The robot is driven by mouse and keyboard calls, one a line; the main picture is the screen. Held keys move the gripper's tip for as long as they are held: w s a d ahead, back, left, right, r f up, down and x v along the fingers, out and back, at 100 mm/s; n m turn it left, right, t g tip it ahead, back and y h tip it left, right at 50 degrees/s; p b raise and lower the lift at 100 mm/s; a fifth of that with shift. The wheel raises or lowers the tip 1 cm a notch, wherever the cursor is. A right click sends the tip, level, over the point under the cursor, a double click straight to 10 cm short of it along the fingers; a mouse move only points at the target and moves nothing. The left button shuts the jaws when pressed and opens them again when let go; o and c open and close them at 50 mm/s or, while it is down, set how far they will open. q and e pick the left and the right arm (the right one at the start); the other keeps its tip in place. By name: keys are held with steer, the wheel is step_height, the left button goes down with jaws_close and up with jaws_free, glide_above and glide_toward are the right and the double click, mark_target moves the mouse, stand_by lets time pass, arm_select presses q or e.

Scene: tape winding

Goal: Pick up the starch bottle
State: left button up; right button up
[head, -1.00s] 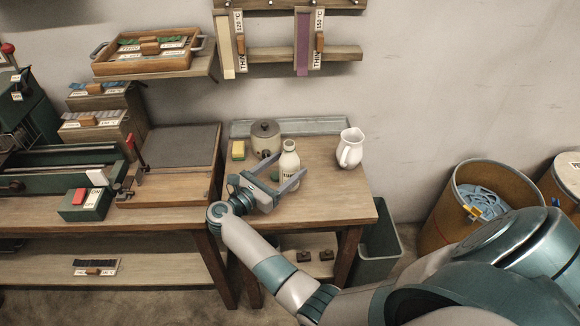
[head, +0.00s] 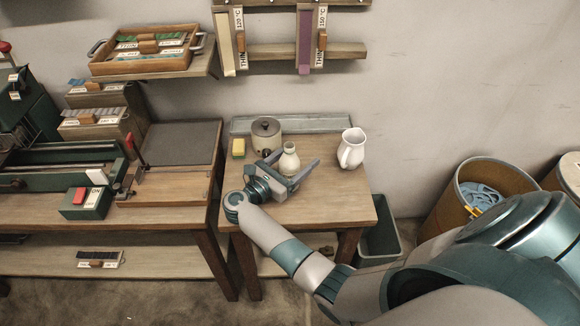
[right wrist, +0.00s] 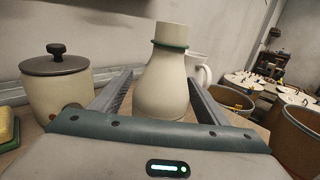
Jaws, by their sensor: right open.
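The starch bottle (head: 289,158) is a cream bottle with a narrow neck, upright on the small wooden table; the gripper hides its lower part in the head view. In the right wrist view the bottle (right wrist: 166,85) shows a green ring at its neck and stands between the two fingers. My right gripper (head: 292,170) is open, with one finger on each side of the bottle. In the right wrist view the open gripper (right wrist: 160,95) shows gaps beside the bottle, though contact low down is hidden. My left gripper is not in view.
A lidded pot (head: 266,137) and a yellow sponge (head: 238,148) stand left of the bottle. A white pitcher (head: 351,149) stands to its right. A long grey tray (head: 320,124) lies along the wall. The table's front right is clear.

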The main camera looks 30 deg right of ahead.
steer(key=c, duration=1.4)
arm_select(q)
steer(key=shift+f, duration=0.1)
arm_select(e)
steer(key=shift+r, duration=0.2)
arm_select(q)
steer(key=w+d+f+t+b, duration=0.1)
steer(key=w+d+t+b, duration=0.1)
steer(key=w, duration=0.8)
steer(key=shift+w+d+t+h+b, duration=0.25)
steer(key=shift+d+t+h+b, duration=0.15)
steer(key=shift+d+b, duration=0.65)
arm_select(e)
steer(key=shift+s+d+r, duration=0.6)
steer(key=shift+s+r, duration=1.15)
steer(key=shift+s, duration=0.1)
steer(key=shift+s+d+r, duration=0.65)
steer(key=shift+s+r, duration=1.15)
steer(key=shift+s, duration=0.05)
steer(key=shift+s+d+r, duration=0.6)
steer(key=shift+s+r, duration=1.15)
steer(key=shift+s, duration=0.1)
